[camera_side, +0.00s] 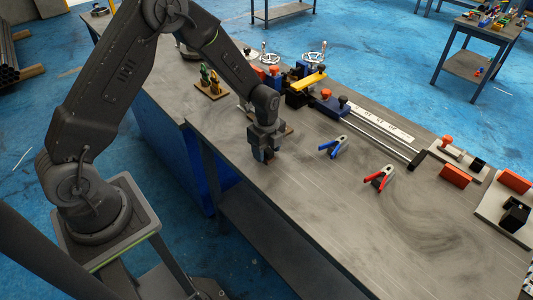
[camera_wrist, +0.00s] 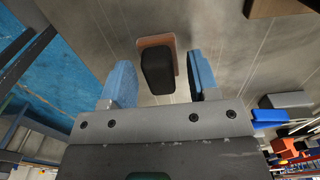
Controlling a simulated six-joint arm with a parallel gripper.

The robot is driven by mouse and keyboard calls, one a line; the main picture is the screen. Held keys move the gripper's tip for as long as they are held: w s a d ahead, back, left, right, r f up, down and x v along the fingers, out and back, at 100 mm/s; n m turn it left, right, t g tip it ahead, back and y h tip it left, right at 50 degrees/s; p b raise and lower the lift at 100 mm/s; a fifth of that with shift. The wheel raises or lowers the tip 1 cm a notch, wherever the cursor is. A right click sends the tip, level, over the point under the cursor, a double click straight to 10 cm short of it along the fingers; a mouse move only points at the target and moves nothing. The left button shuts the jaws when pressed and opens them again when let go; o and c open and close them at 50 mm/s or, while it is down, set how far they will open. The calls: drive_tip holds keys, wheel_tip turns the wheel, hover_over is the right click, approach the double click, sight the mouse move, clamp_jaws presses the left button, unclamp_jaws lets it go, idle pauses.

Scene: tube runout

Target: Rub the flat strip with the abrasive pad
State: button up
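My gripper (camera_side: 265,156) hangs low over the near part of the grey workbench. In the wrist view its two blue fingers stand apart, one on each side of a black block on a reddish-brown base, which looks like the abrasive pad (camera_wrist: 157,69). Gaps show between the block and both fingers. In the side view the pad is mostly hidden by my gripper. A long pale flat strip (camera_side: 382,125) with dark marks lies farther back on the bench, beside a metal rod; I cannot tell for sure that it is the task's strip.
Blue-handled pliers (camera_side: 334,147) and red-handled pliers (camera_side: 380,178) lie right of my gripper. A yellow-topped fixture (camera_side: 308,82) stands behind. A wooden stand (camera_side: 211,90) is at the left. Red blocks (camera_side: 455,175) sit at the right. The front right bench top is clear.

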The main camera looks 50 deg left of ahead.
drive_tip(key=c, duration=0.9)
drive_tip(key=shift+r, duration=0.1)
drive_tip(key=shift+r, duration=0.4)
drive_tip(key=r, duration=0.3)
drive_tip(key=shift+s+a+r, duration=0.15)
drive_tip(key=shift+a+r, duration=0.2)
drive_tip(key=shift+r, duration=0.05)
drive_tip(key=s+a+r, duration=0.1)
drive_tip(key=a+r, duration=0.1)
drive_tip(key=a, duration=0.1)
drive_tip(key=s+a+r, duration=0.2)
drive_tip(key=a, duration=0.1)
drive_tip(key=s+a+r, duration=0.2)
drive_tip(key=a, duration=0.1)
drive_tip(key=shift+s+a+r, duration=0.15)
drive_tip(key=shift+a, duration=0.15)
drive_tip(key=o, duration=0.4)
drive_tip(key=c, duration=0.4)
